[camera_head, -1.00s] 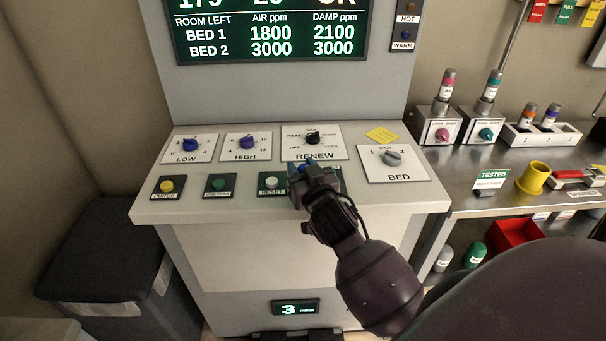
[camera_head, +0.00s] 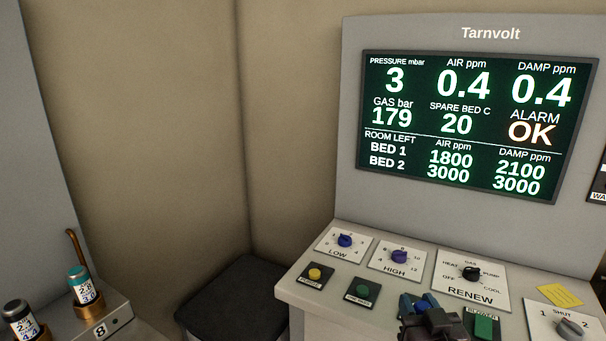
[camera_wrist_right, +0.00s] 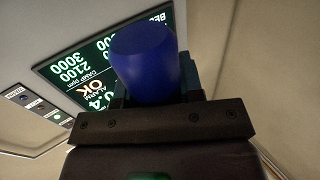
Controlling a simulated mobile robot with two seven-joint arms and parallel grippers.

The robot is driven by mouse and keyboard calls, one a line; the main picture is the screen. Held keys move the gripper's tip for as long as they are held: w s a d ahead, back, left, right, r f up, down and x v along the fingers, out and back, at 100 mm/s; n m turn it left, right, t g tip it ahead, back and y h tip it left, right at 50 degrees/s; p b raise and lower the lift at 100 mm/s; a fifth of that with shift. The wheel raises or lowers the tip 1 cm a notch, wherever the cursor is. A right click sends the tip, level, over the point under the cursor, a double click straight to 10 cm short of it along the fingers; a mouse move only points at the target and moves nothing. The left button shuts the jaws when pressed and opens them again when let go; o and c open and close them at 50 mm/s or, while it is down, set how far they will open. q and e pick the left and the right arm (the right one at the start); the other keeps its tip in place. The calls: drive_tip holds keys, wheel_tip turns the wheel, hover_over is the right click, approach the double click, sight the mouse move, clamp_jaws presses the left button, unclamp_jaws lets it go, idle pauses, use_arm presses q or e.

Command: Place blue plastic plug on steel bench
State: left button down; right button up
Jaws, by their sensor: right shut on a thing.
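My right gripper (camera_head: 425,303) is low in the head view, in front of the console's knob panel. In the right wrist view, its jaws (camera_wrist_right: 155,85) are shut on the blue plastic plug (camera_wrist_right: 145,58), a smooth round-ended cylinder that stands out past the fingers. In the head view I cannot clearly tell the plug from the bluish fingertips. The steel bench is not recognisable in the current views. My left gripper is not in view.
The console (camera_head: 330,290) bears knobs, buttons and a screen (camera_head: 470,120). Plain walls stand behind.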

drive_tip(key=s+f, duration=0.1)
drive_tip(key=a+f, duration=0.1)
drive_tip(key=f, duration=0.1)
drive_tip(key=s+a+f, duration=0.1)
drive_tip(key=shift+s+f, duration=0.15)
drive_tip(key=shift+s, duration=0.15)
idle(0.5)
